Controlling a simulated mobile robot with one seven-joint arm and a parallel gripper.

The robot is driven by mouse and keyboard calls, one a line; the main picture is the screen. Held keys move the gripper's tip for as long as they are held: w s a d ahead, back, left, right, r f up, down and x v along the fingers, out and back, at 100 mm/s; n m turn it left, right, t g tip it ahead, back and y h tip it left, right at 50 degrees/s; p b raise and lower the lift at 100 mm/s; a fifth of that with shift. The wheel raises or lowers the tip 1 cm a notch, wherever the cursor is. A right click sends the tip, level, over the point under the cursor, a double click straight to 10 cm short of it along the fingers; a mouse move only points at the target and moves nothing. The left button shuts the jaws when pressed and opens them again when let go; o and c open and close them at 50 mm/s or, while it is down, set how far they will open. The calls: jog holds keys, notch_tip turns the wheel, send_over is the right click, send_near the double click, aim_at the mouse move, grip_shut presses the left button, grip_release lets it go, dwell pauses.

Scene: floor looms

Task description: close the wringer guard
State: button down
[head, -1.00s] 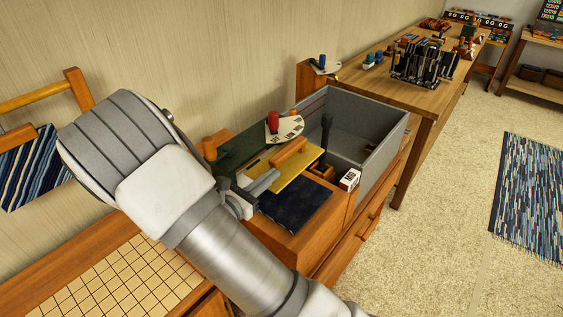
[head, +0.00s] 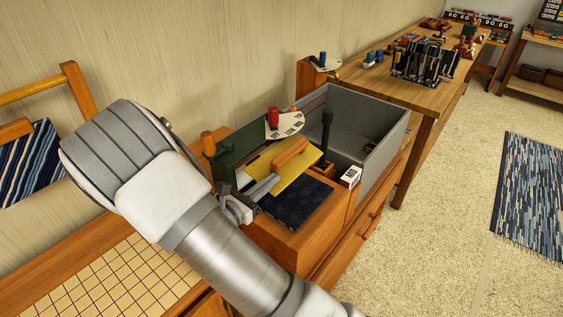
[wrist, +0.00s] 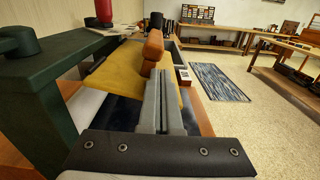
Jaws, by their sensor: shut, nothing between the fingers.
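The wringer guard appears to be the tilted yellow plate (head: 298,172) with an orange wooden handle (head: 291,152), on the dark green wringer housing (head: 237,150). A dark blue pad (head: 300,207) shows below the plate. My gripper (head: 270,182) is shut and empty at the near left edge of the plate. In the wrist view the closed fingers (wrist: 156,75) point toward the orange handle (wrist: 152,50), with the yellow plate (wrist: 118,70) left of and behind them. I cannot tell whether the fingertips touch the plate or handle.
A red knob (head: 273,117) on a white dial stands behind the plate. A grey open basin (head: 385,150) with a dark upright post (head: 327,128) lies to the right. A long wooden table (head: 430,85) stands beyond it. The carpet at right is clear around a blue rug (head: 530,190).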

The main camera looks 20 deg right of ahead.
jog(key=shift+w+a+f+b, duration=0.1)
jog(key=shift+f+b, duration=0.25)
jog(key=shift+f, duration=0.2)
jog(key=shift+w+a+f+b, duration=0.1)
jog(key=shift+f+b, duration=0.2)
jog(key=shift+f, duration=0.2)
jog(key=shift+w+a+f+b, duration=0.15)
jog(key=shift+w+f+b, duration=0.15)
jog(key=shift+f, duration=0.25)
jog(key=shift+w+a+f+b, duration=0.2)
jog(key=shift+w+f+b, duration=0.05)
jog(key=shift+f+b, duration=0.25)
jog(key=shift+w+a+f+b, duration=0.15)
jog(key=shift+w+f+b, duration=0.15)
jog(key=shift+f, duration=0.3)
jog(key=shift+w, duration=0.1)
jog(key=shift+w+a+f+b, duration=0.3)
jog(key=shift+w+a+f, duration=0.1)
jog(key=shift+w, duration=0.15)
jog(key=shift+w+a+f+b, duration=0.3)
jog(key=shift+w+a+f, duration=0.1)
jog(key=shift+w, duration=0.2)
